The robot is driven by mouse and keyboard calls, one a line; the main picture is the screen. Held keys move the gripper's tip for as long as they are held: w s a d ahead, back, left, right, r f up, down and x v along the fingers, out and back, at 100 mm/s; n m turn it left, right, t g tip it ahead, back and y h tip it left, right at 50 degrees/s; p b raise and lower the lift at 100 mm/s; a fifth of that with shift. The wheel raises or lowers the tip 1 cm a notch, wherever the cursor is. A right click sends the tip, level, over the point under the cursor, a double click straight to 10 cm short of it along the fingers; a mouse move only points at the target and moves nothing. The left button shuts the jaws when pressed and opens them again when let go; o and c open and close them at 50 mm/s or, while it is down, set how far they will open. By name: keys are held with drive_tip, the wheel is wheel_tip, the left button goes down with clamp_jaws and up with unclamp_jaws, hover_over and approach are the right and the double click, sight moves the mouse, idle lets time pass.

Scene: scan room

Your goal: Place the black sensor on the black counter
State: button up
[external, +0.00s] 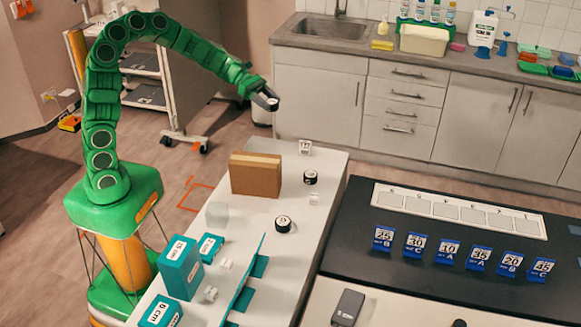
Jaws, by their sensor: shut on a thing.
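My gripper (266,99) is raised high above the far end of the white table, well to the left of the black counter. It is shut on a small dark thing with a pale top (272,102), which looks like the black sensor; the fingers hide part of it. Two similar short black cylinders with white labels, one farther back (310,178) and one nearer (283,225), stand on the white table. The black counter (345,232) is at the right, beside the white table.
The white table (255,222) holds a brown box (255,175), small white cubes, teal boxes (181,266) and a teal upright panel (243,280). The black counter bears a pale strip (460,210) and a row of blue number tags (448,249). Bare black surface lies around them.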

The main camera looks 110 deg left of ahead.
hover_over(270, 150)
wheel_tip(270, 150, down, 9)
drive_tip(key=shift+d, duration=0.1)
idle(0.3)
drive_tip(key=shift+f, duration=4.8)
drive_tip(key=shift+f, duration=0.15)
drive_tip(key=o, duration=1.1)
drive_tip(key=v, duration=0.6)
drive_tip(key=shift+s+r, duration=0.1)
drive_tip(key=shift+r, duration=0.25)
drive_tip(key=shift+o, duration=0.4)
drive_tip(key=shift+s+a+r, duration=0.25)
drive_tip(key=shift+s, duration=0.35)
